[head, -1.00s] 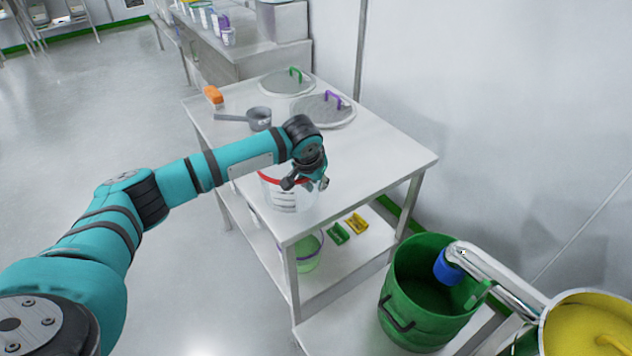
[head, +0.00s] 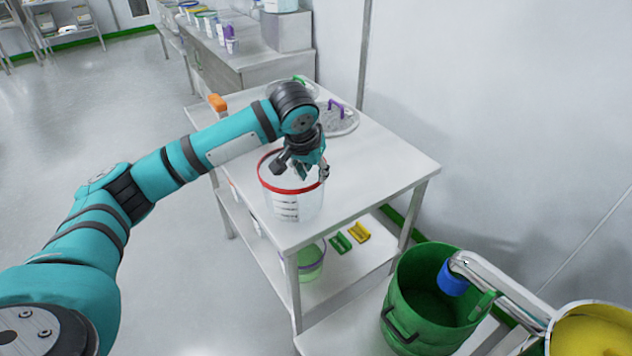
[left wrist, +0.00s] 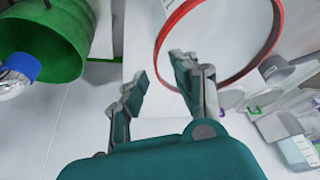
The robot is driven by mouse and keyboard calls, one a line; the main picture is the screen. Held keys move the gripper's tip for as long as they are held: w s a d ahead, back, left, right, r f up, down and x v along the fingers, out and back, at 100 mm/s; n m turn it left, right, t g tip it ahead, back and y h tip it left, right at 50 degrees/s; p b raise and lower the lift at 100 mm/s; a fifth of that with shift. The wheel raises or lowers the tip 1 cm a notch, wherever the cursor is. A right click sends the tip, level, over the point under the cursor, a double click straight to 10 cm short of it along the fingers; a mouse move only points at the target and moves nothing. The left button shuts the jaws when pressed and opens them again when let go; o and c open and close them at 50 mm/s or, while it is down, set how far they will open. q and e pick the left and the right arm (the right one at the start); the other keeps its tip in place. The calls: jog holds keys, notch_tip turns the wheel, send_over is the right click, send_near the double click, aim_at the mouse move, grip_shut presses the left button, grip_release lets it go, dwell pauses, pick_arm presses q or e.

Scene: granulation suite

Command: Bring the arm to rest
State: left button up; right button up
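My left gripper (head: 306,172) is above the steel table, over the clear bucket with the red rim (head: 290,205). In the left wrist view its two fingers (left wrist: 158,78) stand apart with nothing between them. The bucket's red rim (left wrist: 272,68) lies beyond the fingers there, to the right. In the head view the arm and gripper hide part of the rim. The bucket stands upright on the table and looks empty. My right gripper is not in view.
The steel table (head: 385,178) holds lids with a green and a purple handle (head: 337,108) and an orange block (head: 217,102). Its lower shelf (head: 340,275) has a green-tinted bucket and scoops. A green drum (head: 420,320) stands at the right below a pipe with a blue end (head: 453,280).

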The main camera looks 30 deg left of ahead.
pick_arm(q)
jog(key=shift+v, duration=0.8)
